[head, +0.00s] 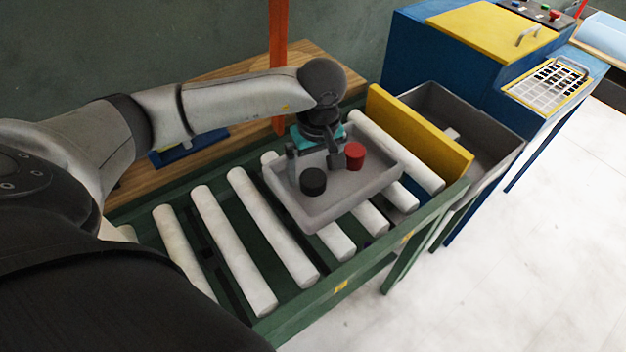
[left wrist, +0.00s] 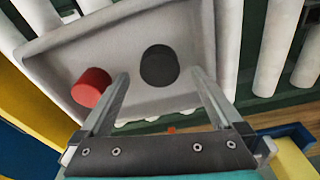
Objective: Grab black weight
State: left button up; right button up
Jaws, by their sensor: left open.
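A black weight (head: 313,182), a short dark cylinder, stands upright in the grey tray (head: 318,217) on the roller conveyor. A red weight (head: 354,155) stands in the same tray, to the right of the black one. My left gripper (head: 316,168) is open over the tray, close to the black weight. In the left wrist view, the black weight (left wrist: 159,66) shows just beyond and between the open fingertips (left wrist: 158,80). The red weight (left wrist: 92,87) lies outside the left finger there. Nothing is held. My right gripper is not in view.
The conveyor's white rollers (head: 270,225) run in a green frame. A yellow board (head: 418,132) stands at the tray's right, with a grey bin (head: 470,128) beyond it. An orange post (head: 278,60) rises behind. A blue machine with a yellow lid (head: 490,30) is at the back right.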

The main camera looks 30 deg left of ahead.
pick_arm(q)
notch_tip(320, 180, down, 2)
jog(key=shift+w+a+f, duration=0.1)
jog(key=shift+f, duration=0.05)
grip_shut()
dwell(0.8)
